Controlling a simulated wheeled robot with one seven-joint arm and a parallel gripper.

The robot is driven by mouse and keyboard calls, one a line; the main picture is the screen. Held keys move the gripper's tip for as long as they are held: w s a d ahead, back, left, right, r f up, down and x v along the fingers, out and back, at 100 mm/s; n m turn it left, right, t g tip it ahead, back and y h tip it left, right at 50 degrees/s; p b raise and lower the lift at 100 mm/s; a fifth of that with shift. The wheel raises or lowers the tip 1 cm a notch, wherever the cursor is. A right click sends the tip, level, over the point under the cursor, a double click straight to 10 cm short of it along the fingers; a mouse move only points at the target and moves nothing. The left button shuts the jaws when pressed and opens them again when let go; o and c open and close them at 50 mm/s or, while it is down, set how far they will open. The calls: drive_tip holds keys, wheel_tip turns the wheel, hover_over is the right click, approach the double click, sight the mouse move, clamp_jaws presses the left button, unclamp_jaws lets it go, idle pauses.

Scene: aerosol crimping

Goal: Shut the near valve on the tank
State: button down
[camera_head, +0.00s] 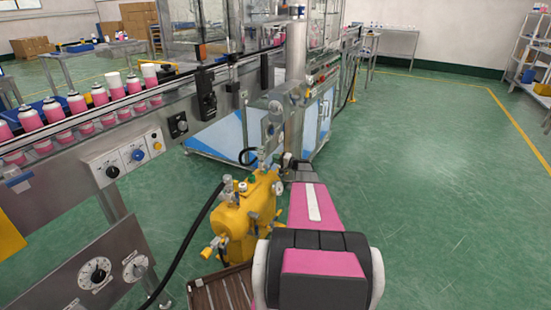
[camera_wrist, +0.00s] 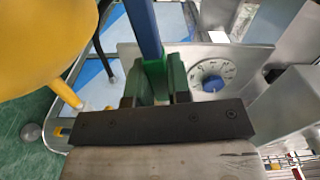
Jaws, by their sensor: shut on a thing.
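The yellow tank (camera_head: 250,207) stands beside the conveyor machine in the head view, with small valves and fittings on its top and left side. In the wrist view part of its rounded yellow body (camera_wrist: 45,40) fills the upper left. My gripper (camera_wrist: 156,82) is shut on a blue bar (camera_wrist: 143,30), which rises between its dark green fingers toward the top edge. I cannot tell whether this bar is the near valve's handle. In the head view my pink and black arm reaches to the tank's right side, and my fingers cannot be made out there.
A black hose (camera_head: 190,240) runs down left of the tank. A conveyor (camera_head: 110,125) carries several pink cans. A round dial with a blue knob (camera_wrist: 213,84) sits behind my fingers on a metal plate. Green floor (camera_head: 440,180) is clear at the right.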

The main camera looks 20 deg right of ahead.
drive_tip(key=shift+f+m, duration=0.8)
drive_tip(key=shift+m, duration=0.2)
drive_tip(key=c, duration=1.1)
unclamp_jaws()
drive_tip(key=shift+f, duration=0.1)
drive_tip(key=shift+o, duration=0.2)
drive_tip(key=shift+d, duration=0.1)
drive_tip(key=v, duration=1)
drive_tip(key=shift+s+d, duration=0.25)
drive_tip(key=shift+s, duration=0.05)
